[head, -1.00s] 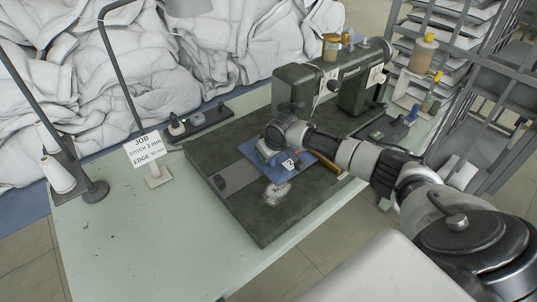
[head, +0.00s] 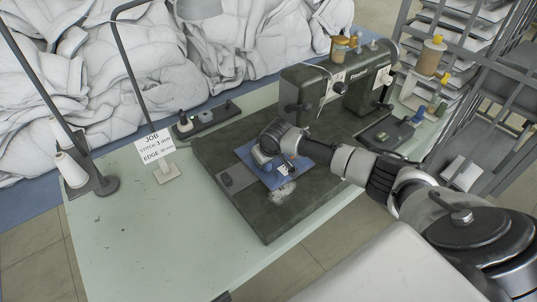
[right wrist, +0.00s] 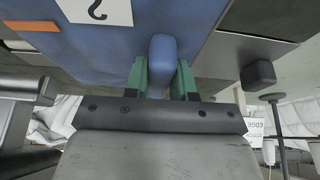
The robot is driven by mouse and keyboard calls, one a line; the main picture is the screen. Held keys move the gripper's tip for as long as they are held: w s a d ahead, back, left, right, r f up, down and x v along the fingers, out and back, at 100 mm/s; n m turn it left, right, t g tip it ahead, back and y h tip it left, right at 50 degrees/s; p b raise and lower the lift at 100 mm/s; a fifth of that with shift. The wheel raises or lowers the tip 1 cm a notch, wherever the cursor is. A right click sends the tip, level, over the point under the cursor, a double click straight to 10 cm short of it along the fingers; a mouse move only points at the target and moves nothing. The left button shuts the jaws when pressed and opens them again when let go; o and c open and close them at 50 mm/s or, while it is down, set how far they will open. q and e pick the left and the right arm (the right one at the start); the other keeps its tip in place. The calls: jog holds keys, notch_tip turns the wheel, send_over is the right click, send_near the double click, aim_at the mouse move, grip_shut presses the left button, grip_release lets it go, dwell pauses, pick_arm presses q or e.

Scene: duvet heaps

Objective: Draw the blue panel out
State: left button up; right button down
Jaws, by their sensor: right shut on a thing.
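The blue panel (head: 243,152) lies flat on the dark bed of the sewing machine, in front of the machine head, with a white numbered label on it. My right gripper (head: 270,158) is over the panel. In the right wrist view its green fingers (right wrist: 161,78) are shut on a rounded blue part (right wrist: 162,60) at the panel (right wrist: 130,45); whether this is a handle or a fold I cannot tell. The panel's far side is partly hidden by my gripper and arm. My left gripper is not in view.
The sewing machine (head: 335,88) stands behind the panel. White duvets (head: 120,70) heap behind the table. The table's front left (head: 130,230) is clear.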

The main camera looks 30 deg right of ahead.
jog(key=shift+s+a+p, duration=0.1)
jog(key=shift+a+p, duration=0.6)
jog(key=shift+a, duration=0.7)
jog(key=c, duration=0.8)
grip_release()
jog(key=shift+c, duration=0.2)
jog(key=shift+r, duration=0.15)
